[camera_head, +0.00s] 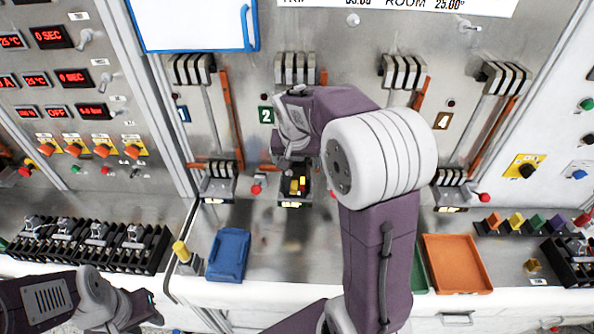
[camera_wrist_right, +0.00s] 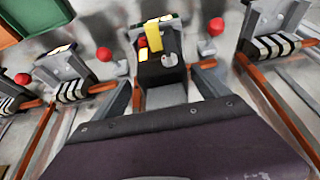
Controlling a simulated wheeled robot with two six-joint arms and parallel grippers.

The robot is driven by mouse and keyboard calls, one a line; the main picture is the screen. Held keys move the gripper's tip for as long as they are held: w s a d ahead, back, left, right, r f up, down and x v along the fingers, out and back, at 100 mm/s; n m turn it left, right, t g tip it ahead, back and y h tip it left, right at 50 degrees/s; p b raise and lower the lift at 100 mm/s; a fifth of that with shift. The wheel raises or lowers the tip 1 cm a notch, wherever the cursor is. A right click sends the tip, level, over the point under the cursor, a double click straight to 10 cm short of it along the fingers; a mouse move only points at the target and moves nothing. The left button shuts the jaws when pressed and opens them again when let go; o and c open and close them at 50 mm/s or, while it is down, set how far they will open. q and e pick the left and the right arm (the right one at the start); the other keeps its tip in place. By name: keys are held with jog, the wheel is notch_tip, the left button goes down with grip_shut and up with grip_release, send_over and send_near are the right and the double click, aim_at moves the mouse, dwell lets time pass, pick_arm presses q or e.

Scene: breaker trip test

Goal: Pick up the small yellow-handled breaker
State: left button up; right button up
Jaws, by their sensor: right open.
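The small yellow-handled breaker (camera_wrist_right: 170,70) sits in the slot of the second station, below the label "2". Its dark body and upright yellow handle show in the right wrist view. In the head view the breaker (camera_head: 297,186) shows small, just below my right gripper (camera_head: 293,158). In the right wrist view my right gripper (camera_wrist_right: 163,84) is open, with one finger to each side of the slot, and I see no grip on the breaker. The fingertips are partly hidden in the head view. My left gripper (camera_head: 138,306) is low at the left, away from the breaker; its jaws are unclear.
Red knobs (camera_wrist_right: 216,27) stand beside the slot. Orange bars (camera_wrist_right: 270,110) run up the panel. A blue tray (camera_head: 228,255) and an orange tray (camera_head: 455,264) lie on the bench. A yellow-topped post (camera_head: 181,251) stands left of the blue tray. A black rack (camera_head: 90,247) is at the left.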

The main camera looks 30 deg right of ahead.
jog(key=shift+w+d+f+p, duration=0.2)
jog(key=shift+w+f, duration=0.05)
jog(key=shift+w, duration=0.35)
jog(key=shift+w+d+f+p, duration=0.15)
jog(key=shift+w+d+f, duration=0.1)
jog(key=shift+w, duration=0.3)
jog(key=shift+w+a+f, duration=0.1)
jog(key=shift+w+f, duration=0.1)
jog(key=shift+f, duration=0.05)
jog(key=shift+s, duration=0.15)
jog(key=shift+c, duration=0.6)
jog(key=shift+s+r, duration=0.15)
jog(key=shift+s, duration=0.1)
jog(key=c, duration=1.5)
pick_arm(q)
jog(key=shift+w+a+r, duration=0.1)
jog(key=shift+w+r, duration=0.25)
jog(key=shift+r, duration=0.2)
pick_arm(e)
jog(key=shift+w, duration=0.2)
grip_shut()
